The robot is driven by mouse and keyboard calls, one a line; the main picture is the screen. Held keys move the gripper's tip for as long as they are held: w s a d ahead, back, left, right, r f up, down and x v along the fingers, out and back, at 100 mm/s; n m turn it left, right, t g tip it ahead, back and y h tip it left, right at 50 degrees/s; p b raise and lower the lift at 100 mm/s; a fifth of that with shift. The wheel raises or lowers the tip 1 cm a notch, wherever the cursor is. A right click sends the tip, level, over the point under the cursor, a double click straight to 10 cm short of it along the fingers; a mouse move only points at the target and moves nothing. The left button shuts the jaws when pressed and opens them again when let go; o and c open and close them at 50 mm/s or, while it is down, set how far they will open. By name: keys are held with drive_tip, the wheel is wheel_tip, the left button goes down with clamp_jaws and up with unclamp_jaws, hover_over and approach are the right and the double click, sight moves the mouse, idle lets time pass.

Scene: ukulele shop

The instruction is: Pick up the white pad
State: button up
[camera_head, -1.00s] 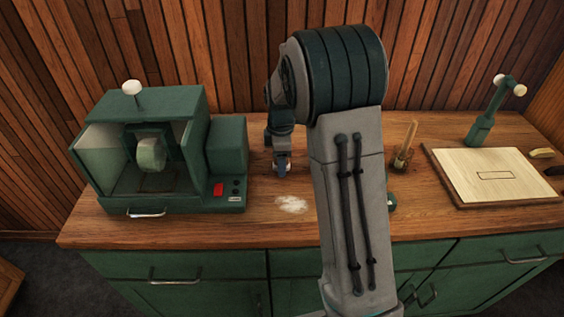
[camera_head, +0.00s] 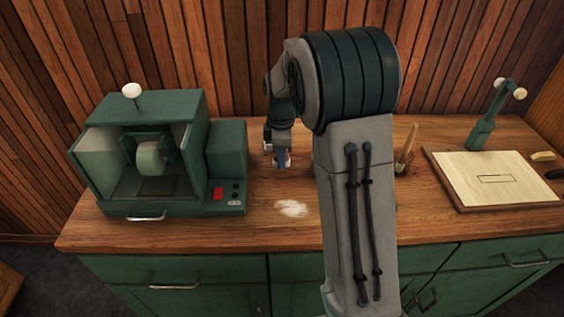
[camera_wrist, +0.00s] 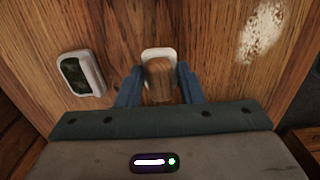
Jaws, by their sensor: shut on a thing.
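The white pad (camera_wrist: 159,53) shows in the wrist view as a pale rounded rim under a brown wooden block (camera_wrist: 159,80). My gripper (camera_wrist: 160,78) is shut on the pad by this block, with one blue finger on each side. In the head view my gripper (camera_head: 278,160) points down over the counter, left of my arm, with a bit of white at its tips. I cannot tell how far the pad is above the wood. A second pad, dark green with a white rim (camera_wrist: 80,73), lies left of my gripper in the wrist view.
A green machine with a wheel (camera_head: 152,158) stands on the wooden counter (camera_head: 262,228) at left. A patch of white powder (camera_head: 291,208) lies nearer the front edge. A wooden board (camera_head: 492,177) and a green stand (camera_head: 483,132) are at right. My arm hides the counter's middle.

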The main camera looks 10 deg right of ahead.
drive_tip(key=s+d+r+b, duration=0.1)
drive_tip(key=s+d+r, duration=0.2)
drive_tip(key=s+r, duration=0.5)
drive_tip(key=s, duration=0.3)
drive_tip(key=shift+d+b, duration=0.35)
drive_tip(key=shift+d, duration=0.05)
drive_tip(key=shift+o, duration=0.3)
